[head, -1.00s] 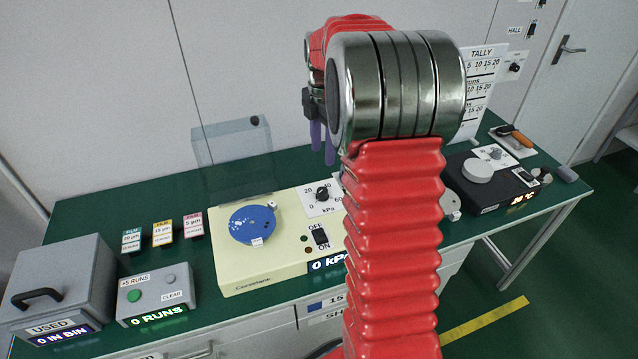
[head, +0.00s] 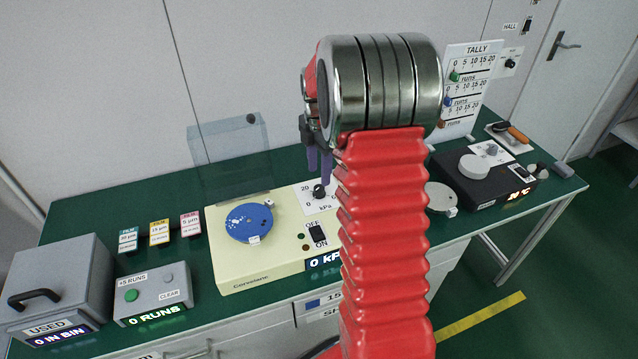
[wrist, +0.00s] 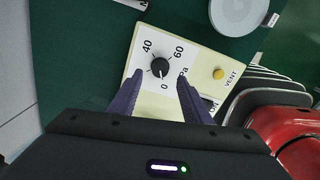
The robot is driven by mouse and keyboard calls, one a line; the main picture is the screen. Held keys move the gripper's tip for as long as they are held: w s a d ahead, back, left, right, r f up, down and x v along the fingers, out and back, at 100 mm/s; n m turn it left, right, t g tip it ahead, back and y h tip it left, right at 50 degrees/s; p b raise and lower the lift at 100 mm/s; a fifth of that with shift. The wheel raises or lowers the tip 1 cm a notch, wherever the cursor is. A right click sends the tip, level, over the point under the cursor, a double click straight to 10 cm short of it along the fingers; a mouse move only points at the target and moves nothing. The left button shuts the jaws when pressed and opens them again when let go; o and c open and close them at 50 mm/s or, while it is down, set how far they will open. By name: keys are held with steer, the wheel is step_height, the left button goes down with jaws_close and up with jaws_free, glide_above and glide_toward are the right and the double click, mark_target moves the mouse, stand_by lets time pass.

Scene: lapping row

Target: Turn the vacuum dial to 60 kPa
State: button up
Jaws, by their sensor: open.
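The vacuum dial is a small black knob (head: 319,191) on a white plate with numbers on the cream lapping machine (head: 262,278). In the wrist view the dial (wrist: 160,67) sits between 40, 60 and 0 marks, its white pointer line toward the 0. The machine's display (head: 325,261) starts with 0 and is partly hidden by my arm. My gripper (head: 319,165) is open and empty, with purple fingers pointing down just above the dial. In the wrist view the fingertips (wrist: 160,78) lie on either side of the dial, apart from it.
A blue disc (head: 250,222) and an OFF/ON switch (head: 317,238) are close to the dial. A yellow VENT button (wrist: 219,73) shows in the wrist view. A clear raised cover (head: 230,150) stands behind the machine. My arm hides part of the bench's middle.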

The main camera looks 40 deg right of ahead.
mark_target(319, 187)
steer(key=shift+f, duration=2.8)
steer(key=c, duration=1)
